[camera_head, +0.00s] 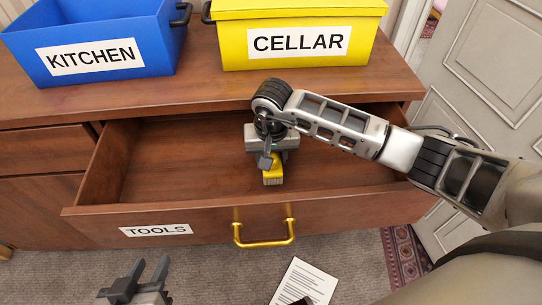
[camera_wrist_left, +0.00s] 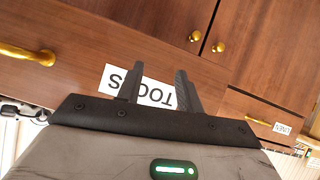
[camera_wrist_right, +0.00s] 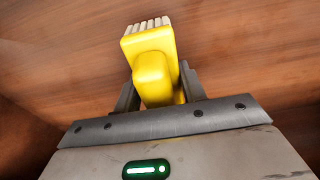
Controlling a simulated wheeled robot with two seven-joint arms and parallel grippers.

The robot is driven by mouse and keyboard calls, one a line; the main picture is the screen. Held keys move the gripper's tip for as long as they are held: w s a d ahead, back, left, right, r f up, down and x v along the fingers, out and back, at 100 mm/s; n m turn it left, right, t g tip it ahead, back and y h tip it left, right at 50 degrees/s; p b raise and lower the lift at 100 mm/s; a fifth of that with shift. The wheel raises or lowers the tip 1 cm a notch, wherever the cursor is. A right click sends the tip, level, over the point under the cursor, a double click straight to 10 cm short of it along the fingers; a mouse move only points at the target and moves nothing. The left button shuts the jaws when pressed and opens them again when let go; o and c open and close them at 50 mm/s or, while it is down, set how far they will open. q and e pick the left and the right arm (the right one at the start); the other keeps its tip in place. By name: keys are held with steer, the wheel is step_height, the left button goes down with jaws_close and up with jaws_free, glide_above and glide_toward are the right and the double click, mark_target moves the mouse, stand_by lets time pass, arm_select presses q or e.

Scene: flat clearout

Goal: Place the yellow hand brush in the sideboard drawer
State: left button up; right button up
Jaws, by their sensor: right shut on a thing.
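The yellow hand brush (camera_head: 272,174) is held in my right gripper (camera_head: 265,160), over the open sideboard drawer (camera_head: 170,165). In the right wrist view the brush (camera_wrist_right: 152,75) sits between the two fingers (camera_wrist_right: 158,92), with its pale bristles at the far end and brown wood behind it. I cannot tell whether it touches the drawer floor. The drawer is pulled out, with a TOOLS label and a brass handle (camera_head: 264,240) on its front. My left gripper (camera_head: 140,278) is open and empty, low in front of the drawer; its fingers also show in the left wrist view (camera_wrist_left: 160,85).
A blue KITCHEN box (camera_head: 140,60) and a yellow CELLAR box (camera_head: 235,55) stand on the sideboard top (camera_head: 200,88). A printed sheet (camera_head: 304,284) lies on the carpet below. A pale door (camera_head: 490,60) is at the right. The drawer's visible floor is bare.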

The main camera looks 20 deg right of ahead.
steer(key=shift+f, duration=0.35)
steer(key=shift+f, duration=0.15)
steer(key=o, duration=0.9)
arm_select(q)
steer(key=shift+w+r, duration=0.15)
steer(key=shift+r, duration=0.05)
arm_select(e)
steer(key=shift+o, duration=0.2)
